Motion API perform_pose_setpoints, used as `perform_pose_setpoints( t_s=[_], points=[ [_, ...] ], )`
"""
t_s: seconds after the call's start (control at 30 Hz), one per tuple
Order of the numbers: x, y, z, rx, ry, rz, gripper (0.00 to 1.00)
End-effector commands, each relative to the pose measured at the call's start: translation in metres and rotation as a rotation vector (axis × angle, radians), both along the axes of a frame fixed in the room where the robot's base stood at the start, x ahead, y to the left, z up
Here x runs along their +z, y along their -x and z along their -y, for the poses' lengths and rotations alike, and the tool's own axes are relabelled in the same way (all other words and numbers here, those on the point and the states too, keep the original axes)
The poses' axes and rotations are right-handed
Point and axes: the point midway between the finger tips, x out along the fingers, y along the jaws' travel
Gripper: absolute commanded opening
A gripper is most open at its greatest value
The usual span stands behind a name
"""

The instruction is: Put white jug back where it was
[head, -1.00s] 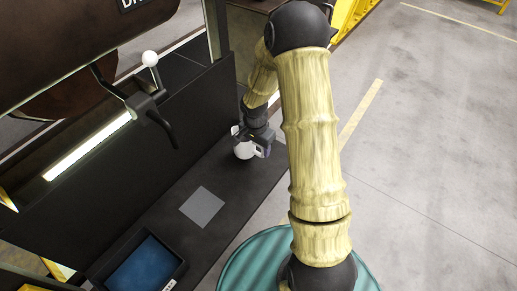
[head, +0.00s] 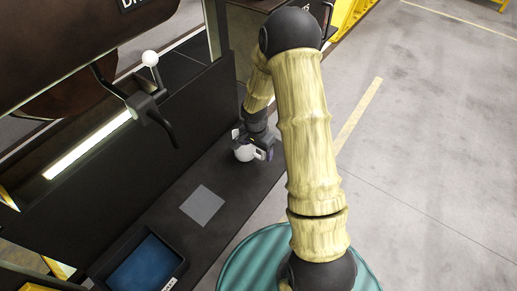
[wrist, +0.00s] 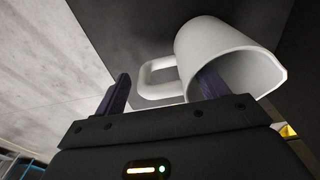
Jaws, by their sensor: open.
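The white jug (head: 243,153) is at the dark counter, at the far end of its front strip, partly hidden by my gripper (head: 253,145). In the wrist view the jug (wrist: 222,43) shows its wide open mouth on the right and its handle (wrist: 158,76) on the left. My gripper (wrist: 163,88) is open. Its right finger overlaps the jug's mouth and its left finger is beyond the handle, so the handle appears between the fingers. I cannot tell whether either finger touches the jug.
A flat grey square (head: 203,205) lies on the dark counter (head: 240,190), nearer me than the jug. A blue-screened panel (head: 143,268) is at the near end. A lever with a white knob (head: 150,58) stands to the left. Open concrete floor (head: 440,130) is on the right.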

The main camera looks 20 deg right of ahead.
Motion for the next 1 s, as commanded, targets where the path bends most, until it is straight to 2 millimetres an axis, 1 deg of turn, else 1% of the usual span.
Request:
perform_pose_setpoints(
  t_s=[0.13,0.27,0.8,0.9,1.0],
  points=[
    [0.006,-0.001,0.000,-0.001,0.000,0.002,0.73],
    [0.021,0.000,-0.001,-0.003,0.000,0.005,0.73],
    [0.109,0.004,-0.007,-0.001,0.001,0.004,0.73],
    [0.118,0.005,-0.008,-0.001,0.000,0.003,0.73],
    [0.121,0.005,-0.009,0.000,-0.001,0.001,0.73]
  ],
)
